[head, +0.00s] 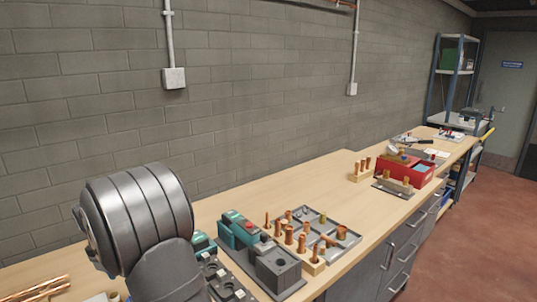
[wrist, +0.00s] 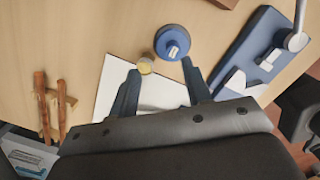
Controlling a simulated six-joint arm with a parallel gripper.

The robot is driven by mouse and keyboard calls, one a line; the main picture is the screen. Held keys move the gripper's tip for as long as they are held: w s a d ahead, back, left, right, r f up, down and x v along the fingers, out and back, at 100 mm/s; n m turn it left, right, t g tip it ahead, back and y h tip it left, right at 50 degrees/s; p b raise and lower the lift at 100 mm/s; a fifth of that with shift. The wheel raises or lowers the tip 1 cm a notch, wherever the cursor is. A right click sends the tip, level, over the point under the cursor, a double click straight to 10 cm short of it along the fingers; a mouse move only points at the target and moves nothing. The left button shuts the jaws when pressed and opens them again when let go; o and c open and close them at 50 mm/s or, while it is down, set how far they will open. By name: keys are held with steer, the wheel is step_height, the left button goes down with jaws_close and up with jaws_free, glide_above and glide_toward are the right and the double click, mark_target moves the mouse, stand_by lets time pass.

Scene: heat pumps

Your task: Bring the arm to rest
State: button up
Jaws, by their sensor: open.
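My gripper (wrist: 160,68) shows in the wrist view with its two dark fingers spread apart and nothing held between them. A round blue piece (wrist: 172,42) and a small yellowish knob (wrist: 145,66) lie near the fingertips; I cannot tell how far below them. A white sheet (wrist: 110,85) lies behind the fingers on the wooden surface. In the head view my grey arm link fills the lower left, and my gripper is out of that view.
The wooden bench (head: 340,180) runs along a grey block wall. A tray of copper fittings (head: 335,225), a green and black device (head: 238,230) and a red box (head: 415,172) stand on it.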

steer(key=w+d+r, duration=0.3)
steer(key=d+r, duration=0.2)
steer(key=d, duration=0.2)
steer(key=s+d+r+m+g+h, duration=0.1)
steer(key=s+d+m, duration=0.4)
steer(key=d+m, duration=0.3)
steer(key=s+d+r+m, duration=0.1)
steer(key=s+d+m, duration=0.45)
steer(key=d, duration=0.45)
steer(key=s+a+f+m, duration=0.1)
steer(key=a+f, duration=0.2)
steer(key=a, duration=0.2)
steer(key=shift+a+f, duration=0.2)
steer(key=shift+f, duration=0.1)
steer(key=w+d+r, duration=0.2)
steer(key=d+r, duration=0.1)
steer(key=d, duration=0.2)
steer(key=w+a+n, duration=0.5)
steer(key=a+n, duration=0.3)
steer(key=a, duration=0.1)
steer(key=shift+w+t, duration=0.25)
steer(key=shift+t, duration=0.05)
steer(key=shift+d, duration=0.1)
